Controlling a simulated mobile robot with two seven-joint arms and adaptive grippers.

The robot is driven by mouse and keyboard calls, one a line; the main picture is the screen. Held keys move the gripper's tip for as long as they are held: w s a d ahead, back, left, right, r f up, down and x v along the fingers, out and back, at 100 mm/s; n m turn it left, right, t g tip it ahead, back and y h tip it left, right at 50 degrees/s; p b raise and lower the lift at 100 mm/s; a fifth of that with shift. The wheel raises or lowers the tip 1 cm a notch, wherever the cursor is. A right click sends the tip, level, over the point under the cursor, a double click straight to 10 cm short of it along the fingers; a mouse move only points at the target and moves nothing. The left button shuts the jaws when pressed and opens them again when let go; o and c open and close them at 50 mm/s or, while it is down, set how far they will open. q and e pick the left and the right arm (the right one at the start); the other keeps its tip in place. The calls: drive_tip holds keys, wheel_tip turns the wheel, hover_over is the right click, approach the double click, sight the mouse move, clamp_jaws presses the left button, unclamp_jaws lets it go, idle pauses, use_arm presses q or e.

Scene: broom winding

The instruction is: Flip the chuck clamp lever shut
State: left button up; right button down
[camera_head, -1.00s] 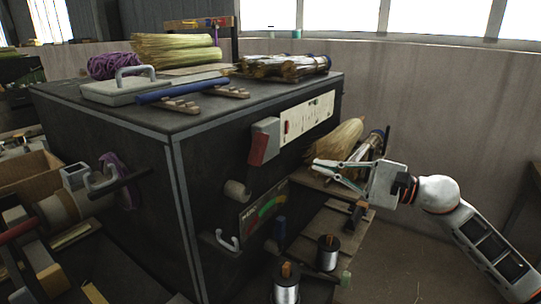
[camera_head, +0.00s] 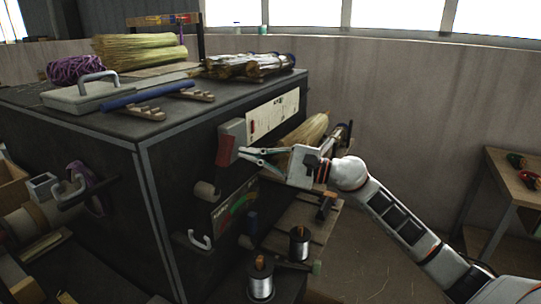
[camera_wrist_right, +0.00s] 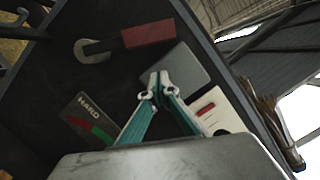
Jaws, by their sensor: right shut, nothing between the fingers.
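A lever with a red grip (camera_head: 225,150) is on the right-hand face of the dark machine, above a round pale hub (camera_head: 205,190). It looks like the clamp lever. The wrist view shows its red grip (camera_wrist_right: 148,33) and a bar to the hub (camera_wrist_right: 92,52). My right gripper (camera_head: 241,154) is shut and empty, its fingertips close to the right of the red grip. In the wrist view the fingertips (camera_wrist_right: 159,78) are in front of a grey box (camera_wrist_right: 176,66), apart from the grip in the picture; contact cannot be told. My left gripper is out of view.
The dark machine (camera_head: 70,130) fills the left. A coloured gauge (camera_head: 236,207) and a white hook (camera_head: 199,240) are below the lever. Wire spools (camera_head: 261,280) and a straw bundle (camera_head: 308,128) are near my right arm. Open floor (camera_head: 370,255) lies at right.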

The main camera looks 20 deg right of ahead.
use_arm(q)
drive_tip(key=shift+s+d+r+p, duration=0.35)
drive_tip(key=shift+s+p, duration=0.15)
drive_tip(key=shift+p, duration=0.3)
use_arm(e)
drive_tip(key=shift+s+a+r, duration=0.45)
drive_tip(key=shift+s+a, duration=0.15)
drive_tip(key=shift+a, duration=0.05)
drive_tip(key=shift+s+a+r, duration=0.4)
drive_tip(key=shift+s+a, duration=0.15)
drive_tip(key=shift+a, duration=0.05)
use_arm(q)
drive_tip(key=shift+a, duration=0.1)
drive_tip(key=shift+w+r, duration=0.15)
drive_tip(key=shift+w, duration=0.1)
use_arm(e)
drive_tip(key=shift+r, duration=0.1)
